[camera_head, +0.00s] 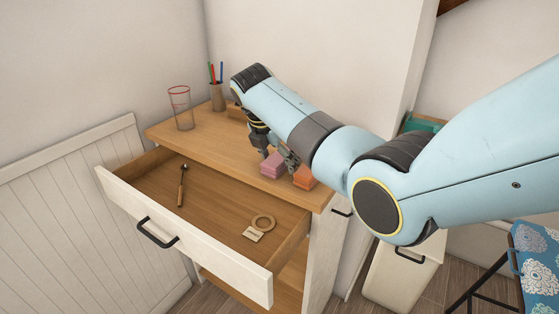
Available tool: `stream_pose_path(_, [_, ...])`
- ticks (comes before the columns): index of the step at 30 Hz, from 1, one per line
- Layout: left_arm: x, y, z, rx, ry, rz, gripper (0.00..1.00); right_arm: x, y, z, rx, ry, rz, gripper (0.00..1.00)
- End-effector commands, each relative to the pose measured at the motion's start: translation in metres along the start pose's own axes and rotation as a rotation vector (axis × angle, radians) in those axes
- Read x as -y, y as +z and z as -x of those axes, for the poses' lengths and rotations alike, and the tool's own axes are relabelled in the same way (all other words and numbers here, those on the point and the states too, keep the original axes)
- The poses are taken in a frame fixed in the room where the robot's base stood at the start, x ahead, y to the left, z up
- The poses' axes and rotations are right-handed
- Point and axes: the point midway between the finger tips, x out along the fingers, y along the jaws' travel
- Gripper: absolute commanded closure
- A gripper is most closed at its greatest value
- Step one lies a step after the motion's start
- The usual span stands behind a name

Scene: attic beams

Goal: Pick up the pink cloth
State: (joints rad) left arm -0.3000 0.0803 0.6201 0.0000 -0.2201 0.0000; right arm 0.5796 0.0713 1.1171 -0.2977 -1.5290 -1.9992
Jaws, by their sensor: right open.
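The pink cloth (272,165) lies folded in a small stack on the wooden top of the dresser (205,133), near its front edge. My right gripper (278,156) is open, just above and at the back of the pink cloth. Its fingers point down, and I cannot tell whether they touch the cloth. My right arm comes in from the right and hides part of the dresser top. My left gripper is not in view.
An orange folded cloth (304,178) sits close to the right of the pink one. A glass (181,108) and a pen cup (217,97) stand at the back left.

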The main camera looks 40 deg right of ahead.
Motion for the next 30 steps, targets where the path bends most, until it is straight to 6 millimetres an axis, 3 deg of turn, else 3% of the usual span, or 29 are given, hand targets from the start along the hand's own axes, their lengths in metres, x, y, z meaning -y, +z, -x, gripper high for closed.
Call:
stream_pose_path(6, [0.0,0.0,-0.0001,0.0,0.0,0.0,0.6,0.0001,-0.0004,-0.0004,0.0,0.0,0.0,0.31])
stream_pose_path(18, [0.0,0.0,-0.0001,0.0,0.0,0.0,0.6,0.0001,-0.0002,-0.0002,0.0,0.0,0.0,0.82])
stream_pose_path(30, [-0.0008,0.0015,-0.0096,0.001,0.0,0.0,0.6,-0.0003,0.0008,0.0015,0.001,0.001,-0.001,0.82])
